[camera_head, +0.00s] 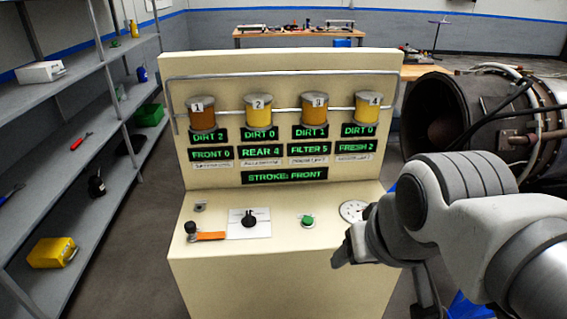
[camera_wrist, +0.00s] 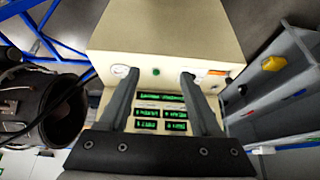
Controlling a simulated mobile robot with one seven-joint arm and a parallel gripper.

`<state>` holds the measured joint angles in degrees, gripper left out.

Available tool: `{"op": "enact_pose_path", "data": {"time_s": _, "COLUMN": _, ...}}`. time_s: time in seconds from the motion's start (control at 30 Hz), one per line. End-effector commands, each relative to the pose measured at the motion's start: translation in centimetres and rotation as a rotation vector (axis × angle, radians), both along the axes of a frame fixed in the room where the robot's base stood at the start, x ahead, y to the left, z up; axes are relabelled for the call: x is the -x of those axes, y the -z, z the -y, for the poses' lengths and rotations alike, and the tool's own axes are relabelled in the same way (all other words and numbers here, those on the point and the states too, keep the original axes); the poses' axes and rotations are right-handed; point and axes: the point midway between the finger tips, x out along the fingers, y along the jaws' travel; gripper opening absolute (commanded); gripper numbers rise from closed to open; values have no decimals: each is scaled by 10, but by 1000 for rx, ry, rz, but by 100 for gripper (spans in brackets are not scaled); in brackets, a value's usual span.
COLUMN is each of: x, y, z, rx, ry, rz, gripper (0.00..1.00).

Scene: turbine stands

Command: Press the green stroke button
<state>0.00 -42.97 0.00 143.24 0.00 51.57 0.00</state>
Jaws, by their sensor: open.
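The green stroke button (camera_head: 308,221) sits on the sloped top of the cream console (camera_head: 255,272), right of the black knob. It also shows in the wrist view (camera_wrist: 156,72), as a small green dot between my fingers. My gripper (camera_head: 345,250) is at the console's right side in the head view, right of the button and apart from it. In the wrist view its two fingers (camera_wrist: 160,85) are spread wide with nothing between them. The display (camera_head: 284,175) reads "STROKE: FRONT".
A black knob (camera_head: 249,220), an orange-handled lever (camera_head: 208,236) and a round white dial (camera_head: 353,210) share the panel. Several numbered jars (camera_head: 259,108) stand above the displays behind a rail. Shelves (camera_head: 75,150) stand at left, a turbine (camera_head: 470,115) at right.

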Motion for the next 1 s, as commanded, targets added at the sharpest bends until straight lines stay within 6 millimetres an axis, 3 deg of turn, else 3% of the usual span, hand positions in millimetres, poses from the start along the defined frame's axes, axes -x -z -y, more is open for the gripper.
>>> {"op": "enact_pose_path", "data": {"time_s": 0.13, "x": 0, "y": 0, "z": 0, "rx": 0, "ry": 0, "rz": 0, "gripper": 63}}
{"op": "enact_pose_path", "data": {"time_s": 0.5, "x": 0, "y": 0, "z": 0, "rx": 0, "ry": 0, "rz": 0, "gripper": 0}}
{"op": "enact_pose_path", "data": {"time_s": 1.0, "x": 0, "y": 0, "z": 0, "rx": 0, "ry": 0, "rz": 0, "gripper": 0}}
